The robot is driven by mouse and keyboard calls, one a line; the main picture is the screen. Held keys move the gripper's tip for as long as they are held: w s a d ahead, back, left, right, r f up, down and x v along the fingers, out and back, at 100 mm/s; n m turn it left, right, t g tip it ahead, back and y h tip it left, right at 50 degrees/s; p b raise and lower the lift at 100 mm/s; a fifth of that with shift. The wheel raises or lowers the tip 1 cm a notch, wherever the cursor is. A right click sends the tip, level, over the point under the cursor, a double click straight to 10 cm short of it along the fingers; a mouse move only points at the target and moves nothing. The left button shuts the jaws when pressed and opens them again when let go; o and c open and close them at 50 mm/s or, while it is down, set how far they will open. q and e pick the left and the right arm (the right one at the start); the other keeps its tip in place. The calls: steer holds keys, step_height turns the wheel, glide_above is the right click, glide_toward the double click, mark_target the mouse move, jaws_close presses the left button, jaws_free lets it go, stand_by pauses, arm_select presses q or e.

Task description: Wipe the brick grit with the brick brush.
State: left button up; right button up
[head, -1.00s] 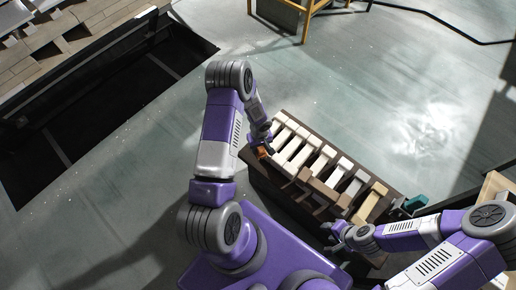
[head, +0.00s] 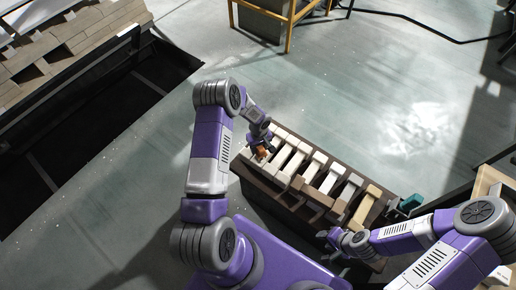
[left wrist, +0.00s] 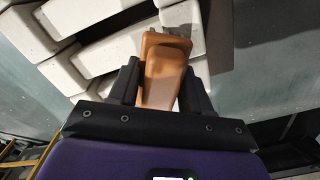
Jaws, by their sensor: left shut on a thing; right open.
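My left gripper (head: 262,147) is at the left end of the car carrying the pale bricks. It is shut on an orange-brown piece, which I take to be the brick brush (head: 262,153). In the left wrist view the brush (left wrist: 164,70) stands between the two dark fingers of the gripper (left wrist: 158,85), with pale bricks (left wrist: 100,52) just beyond it. I cannot tell whether the brush touches them. My right gripper (head: 334,238) is open and empty near the car's front right side. I cannot make out the grit in either view.
The brick car (head: 275,192) holds several pale bricks in rows, with brown and tan ones nearer the right. A teal thing (head: 411,202) stands off its right end. A dark pit (head: 85,115) lies at the left. The floor (head: 330,90) behind the car is clear.

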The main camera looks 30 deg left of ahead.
arm_select(q)
steer(key=shift+s+a, duration=0.1)
steer(key=shift+s, duration=1.85)
steer(key=s, duration=0.3)
steer(key=shift+s+a, duration=0.2)
steer(key=shift+s, duration=0.2)
steer(key=shift+p, duration=0.3)
step_height(320, 180, up, 7)
steer(key=p, duration=0.4)
steer(key=shift+p, duration=0.35)
steer(key=shift+w, duration=0.1)
